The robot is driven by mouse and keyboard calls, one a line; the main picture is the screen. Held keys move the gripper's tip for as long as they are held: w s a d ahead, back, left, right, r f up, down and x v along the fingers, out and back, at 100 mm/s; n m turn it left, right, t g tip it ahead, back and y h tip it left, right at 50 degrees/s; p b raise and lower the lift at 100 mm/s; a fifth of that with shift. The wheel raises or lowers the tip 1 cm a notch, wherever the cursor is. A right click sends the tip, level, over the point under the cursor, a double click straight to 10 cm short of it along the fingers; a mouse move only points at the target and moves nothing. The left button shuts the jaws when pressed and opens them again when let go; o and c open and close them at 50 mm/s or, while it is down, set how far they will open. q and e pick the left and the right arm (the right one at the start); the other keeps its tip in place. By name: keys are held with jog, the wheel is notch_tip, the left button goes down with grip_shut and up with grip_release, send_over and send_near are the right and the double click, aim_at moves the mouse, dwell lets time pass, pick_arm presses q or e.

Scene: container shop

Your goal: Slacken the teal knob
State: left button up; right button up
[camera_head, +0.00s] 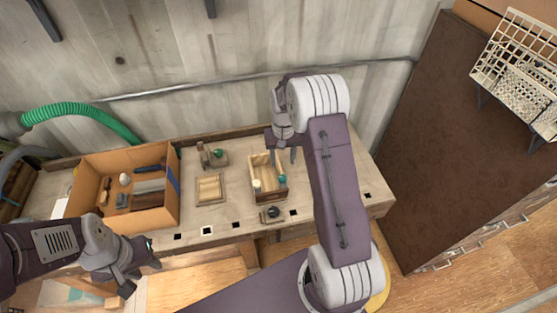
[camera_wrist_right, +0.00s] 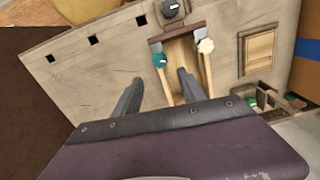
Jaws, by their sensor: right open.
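The teal knob (camera_head: 282,178) sits at the front right of a small wooden box (camera_head: 262,162) on the workbench. It also shows in the right wrist view (camera_wrist_right: 159,60), beside a cream knob (camera_wrist_right: 206,45). My right gripper (camera_head: 281,155) is open above the back of the box. Its two fingers (camera_wrist_right: 160,95) are apart in the wrist view, with the teal knob beyond them; nothing is seen held. My left gripper (camera_head: 140,272) is at the lower left, in front of the bench, its fingers spread and empty.
A dark dial (camera_head: 273,212) is on a small block in front of the box. A shallow wooden tray (camera_head: 209,189) and a small fixture with a green part (camera_head: 217,153) stand left of it. A cardboard box (camera_head: 88,168) of tools is further left.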

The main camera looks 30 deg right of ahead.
aim_at(282, 177)
jog(key=shift+s+a+r, duration=0.1)
jog(key=shift+s+a, duration=0.35)
jog(key=shift+s, duration=0.25)
jog(key=f, duration=0.2)
jog(key=f+p, duration=0.1)
jog(key=f, duration=0.4)
jog(key=shift+w+d+f+p, duration=0.3)
jog(key=shift+f, duration=0.1)
jog(key=shift+s+a+f, duration=0.1)
jog(key=shift+a+f, duration=0.05)
jog(key=shift+f, duration=0.15)
pick_arm(q)
jog(key=shift+s+a+r, duration=0.25)
jog(key=shift+r, duration=0.25)
jog(key=shift+s+a+r, duration=0.2)
jog(key=shift+r, duration=0.3)
pick_arm(e)
grip_shut()
pick_arm(q)
jog(key=shift+w, duration=0.1)
